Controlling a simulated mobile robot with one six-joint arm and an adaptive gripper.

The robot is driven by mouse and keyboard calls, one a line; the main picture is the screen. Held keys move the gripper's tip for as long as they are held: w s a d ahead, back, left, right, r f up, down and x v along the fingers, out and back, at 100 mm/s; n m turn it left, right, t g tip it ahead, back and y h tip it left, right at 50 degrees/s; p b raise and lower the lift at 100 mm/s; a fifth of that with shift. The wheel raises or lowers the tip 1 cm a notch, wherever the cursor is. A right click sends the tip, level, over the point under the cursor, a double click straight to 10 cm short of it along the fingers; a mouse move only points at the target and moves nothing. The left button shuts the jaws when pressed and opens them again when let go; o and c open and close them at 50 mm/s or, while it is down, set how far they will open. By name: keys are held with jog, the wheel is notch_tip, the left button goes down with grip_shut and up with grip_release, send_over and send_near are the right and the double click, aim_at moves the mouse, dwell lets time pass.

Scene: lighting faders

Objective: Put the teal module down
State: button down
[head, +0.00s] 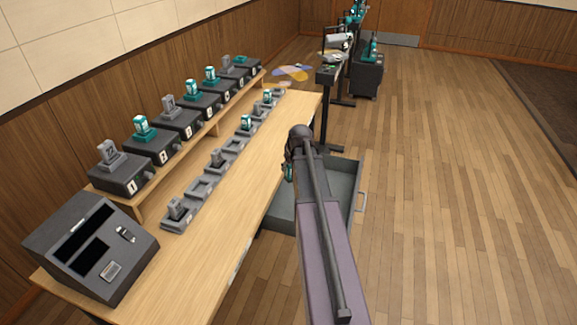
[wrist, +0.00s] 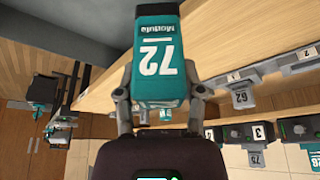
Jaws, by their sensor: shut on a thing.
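The teal module (wrist: 158,62), marked 72 with a dark end, fills the middle of the wrist view, which looks upside down. My gripper (wrist: 162,97) is shut on it, one finger on each side. In the head view my arm hides most of the gripper, and only a small bit of teal shows beside the arm's end, over the table's right edge near the open grey drawer (head: 283,212). No surface is seen touching the module. A row of grey holders (head: 201,188) runs along the table, some empty, others with grey or teal modules.
Several numbered black fader boxes (head: 177,123) with grey and teal modules stand on a raised wooden shelf behind the holders. A dark console (head: 88,245) sits at the table's near end. The table (head: 215,250) is bare in front of the holders. A stand (head: 327,75) rises beyond.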

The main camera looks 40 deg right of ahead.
dwell(0.3)
notch_tip(320, 180, up, 6)
jog(key=p, duration=0.5)
jog(key=shift+f+p, duration=0.2)
jog(key=shift+p, duration=0.1)
jog(key=shift+s+f, duration=0.1)
jog(key=shift+s, duration=0.05)
